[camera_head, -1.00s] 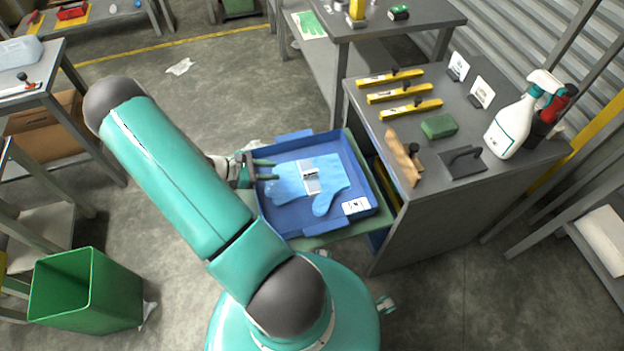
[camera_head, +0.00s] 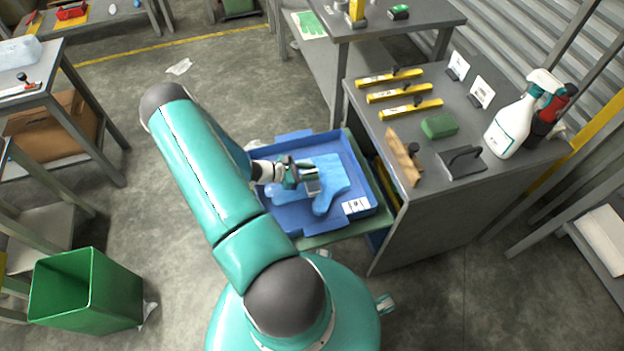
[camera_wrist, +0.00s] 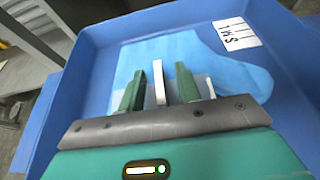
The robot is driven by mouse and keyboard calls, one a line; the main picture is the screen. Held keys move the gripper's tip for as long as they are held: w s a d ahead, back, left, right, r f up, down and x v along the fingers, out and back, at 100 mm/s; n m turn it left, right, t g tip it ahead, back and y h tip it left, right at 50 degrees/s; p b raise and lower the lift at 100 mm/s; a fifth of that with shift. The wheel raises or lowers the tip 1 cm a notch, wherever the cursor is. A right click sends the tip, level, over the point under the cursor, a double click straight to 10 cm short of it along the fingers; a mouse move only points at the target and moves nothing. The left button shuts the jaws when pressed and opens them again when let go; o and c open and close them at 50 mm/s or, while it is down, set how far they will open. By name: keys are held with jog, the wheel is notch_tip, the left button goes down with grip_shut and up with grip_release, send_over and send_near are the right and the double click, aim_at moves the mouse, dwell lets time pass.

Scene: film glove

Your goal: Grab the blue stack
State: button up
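The blue stack (camera_head: 333,188) is flat, light blue and glove-shaped. It lies in a darker blue tray (camera_head: 290,217) and also shows in the wrist view (camera_wrist: 245,78). A white band crosses its middle, partly hidden by my gripper. My gripper (camera_head: 312,173) is over the stack at the band. In the wrist view, its two green fingers (camera_wrist: 159,88) are apart, with an upright white tab (camera_wrist: 158,82) between them. Gaps show on both sides of the tab. Whether the fingertips touch the stack cannot be told.
A white label card (camera_head: 356,206) lies in the tray's near right corner. The tray sits on a green drawer-like surface beside a grey cabinet (camera_head: 440,215). Yellow bars, a green block (camera_head: 438,125) and a spray bottle (camera_head: 515,125) stand on top. A green bin (camera_head: 90,295) is at left.

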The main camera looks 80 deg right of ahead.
jog(key=x, duration=0.2)
jog(key=shift+s+d+f, duration=0.1)
jog(key=shift+s+d, duration=0.05)
jog(key=shift+s, duration=0.1)
grip_shut()
